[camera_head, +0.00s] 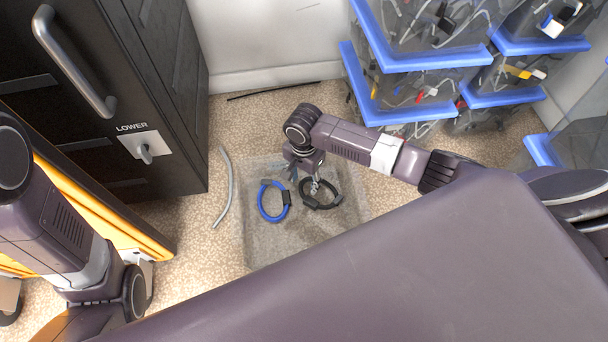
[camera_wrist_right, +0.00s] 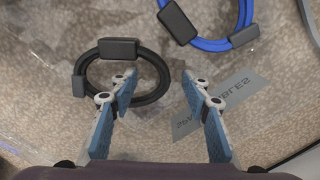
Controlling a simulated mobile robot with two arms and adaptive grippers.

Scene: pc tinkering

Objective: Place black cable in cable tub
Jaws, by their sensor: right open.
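The black cable (camera_head: 326,207), a coiled ring with dark blocks on it, appears to lie inside the clear cable tub (camera_head: 262,247) on the floor. It also shows in the right wrist view (camera_wrist_right: 118,48). My right gripper (camera_head: 312,184) is over the tub, at the black cable. In the right wrist view the gripper (camera_wrist_right: 158,92) has its fingers apart with nothing clamped between them. Its left finger overlaps the ring in that view. I cannot tell whether they touch. My left arm is at the left, its gripper out of sight.
A blue cable coil (camera_head: 265,207) lies in the tub left of the black one. A grey hose (camera_head: 224,190) lies on the floor left of the tub. A dark cabinet (camera_head: 100,95) stands left; stacked blue-rimmed bins (camera_head: 400,62) stand behind right.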

